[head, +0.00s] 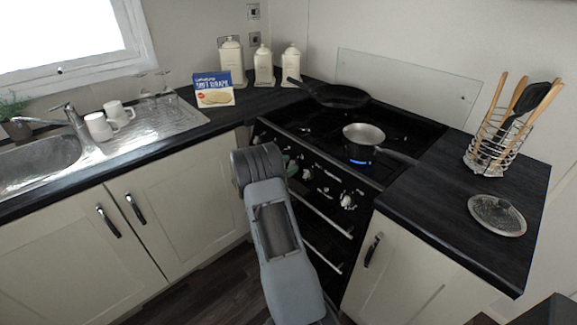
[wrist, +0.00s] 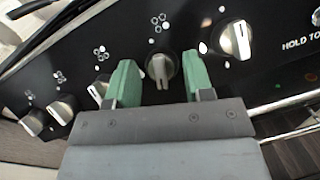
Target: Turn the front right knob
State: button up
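A row of silver knobs runs along the black front panel of the stove (head: 325,186). In the wrist view, my gripper (wrist: 160,64) is open, with its two green fingers on either side of a grey knob (wrist: 162,72). Gaps show between this knob and both fingers. The rightmost knob in that view (wrist: 236,40) is beyond the right finger, with its bar tilted. Several more knobs lie to the left, one partly hidden behind the left finger (wrist: 100,88). In the head view, my arm hides part of the panel, and a knob (head: 347,201) shows at its right end.
A saucepan (head: 363,137) stands over a blue flame (head: 360,162) at the front right of the stove. Its handle points right. A frying pan (head: 328,94) sits at the back left. Oven rails (head: 322,215) run below the panel. A utensil rack (head: 497,145) and lid (head: 497,215) stand on the right counter.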

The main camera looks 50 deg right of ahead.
jog(key=c, duration=0.7)
jog(key=shift+o, duration=0.2)
